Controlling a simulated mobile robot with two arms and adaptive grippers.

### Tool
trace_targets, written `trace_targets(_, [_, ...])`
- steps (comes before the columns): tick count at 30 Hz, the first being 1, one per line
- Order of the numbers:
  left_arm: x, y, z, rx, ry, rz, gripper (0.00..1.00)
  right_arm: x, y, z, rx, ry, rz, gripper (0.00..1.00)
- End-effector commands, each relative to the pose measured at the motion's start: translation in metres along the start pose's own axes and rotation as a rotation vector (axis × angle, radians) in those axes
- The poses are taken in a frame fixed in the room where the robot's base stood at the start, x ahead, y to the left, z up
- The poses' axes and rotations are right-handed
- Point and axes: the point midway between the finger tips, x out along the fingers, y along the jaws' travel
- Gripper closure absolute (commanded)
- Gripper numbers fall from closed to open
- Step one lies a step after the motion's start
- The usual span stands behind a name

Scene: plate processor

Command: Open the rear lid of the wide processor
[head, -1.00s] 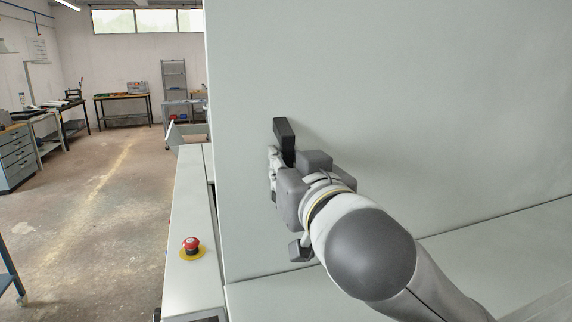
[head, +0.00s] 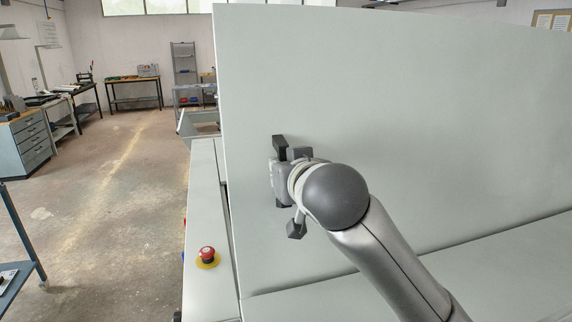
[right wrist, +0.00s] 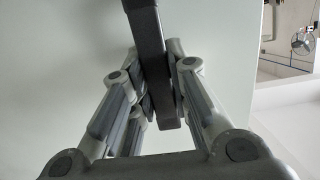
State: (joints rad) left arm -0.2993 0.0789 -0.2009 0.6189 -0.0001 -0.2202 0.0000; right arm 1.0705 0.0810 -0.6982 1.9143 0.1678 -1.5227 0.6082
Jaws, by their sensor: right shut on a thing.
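The large pale grey lid (head: 430,110) of the wide processor stands raised, a broad flat panel filling the middle and right of the head view. It also fills much of the right wrist view (right wrist: 60,60). A dark bar handle (head: 281,143) is on its face near the left edge. My right gripper (head: 280,172) is at this handle. In the right wrist view, the fingers of my right gripper (right wrist: 162,88) are shut around the dark handle (right wrist: 150,45) from both sides. The arm hides the handle's lower part in the head view. My left gripper is not in view.
A red emergency button (head: 207,254) on a yellow base sits on the pale side ledge (head: 205,200) left of the lid. Open concrete floor (head: 110,200) lies further left. Workbenches, a drawer cabinet (head: 27,143) and a shelf rack (head: 185,70) stand in the back.

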Motion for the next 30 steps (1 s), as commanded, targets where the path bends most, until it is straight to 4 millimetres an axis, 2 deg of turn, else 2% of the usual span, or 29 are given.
trace_targets(7, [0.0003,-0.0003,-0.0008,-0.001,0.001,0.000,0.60,-0.0010,0.0008,-0.0036,0.001,0.011,0.001,1.00])
trace_targets(8, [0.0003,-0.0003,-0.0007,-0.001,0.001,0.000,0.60,-0.0010,0.0008,-0.0036,0.001,0.011,0.001,0.82])
trace_targets(13, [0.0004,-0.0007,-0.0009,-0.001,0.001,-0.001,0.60,-0.0006,0.0005,-0.0021,0.001,0.007,0.001,0.61])
trace_targets(26, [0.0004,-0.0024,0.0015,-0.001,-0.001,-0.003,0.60,0.0004,0.0004,0.0008,0.000,0.000,0.001,0.61])
trace_targets(30, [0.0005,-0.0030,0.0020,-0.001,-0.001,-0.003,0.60,-0.0054,-0.0001,0.0010,0.000,0.000,0.000,0.61])
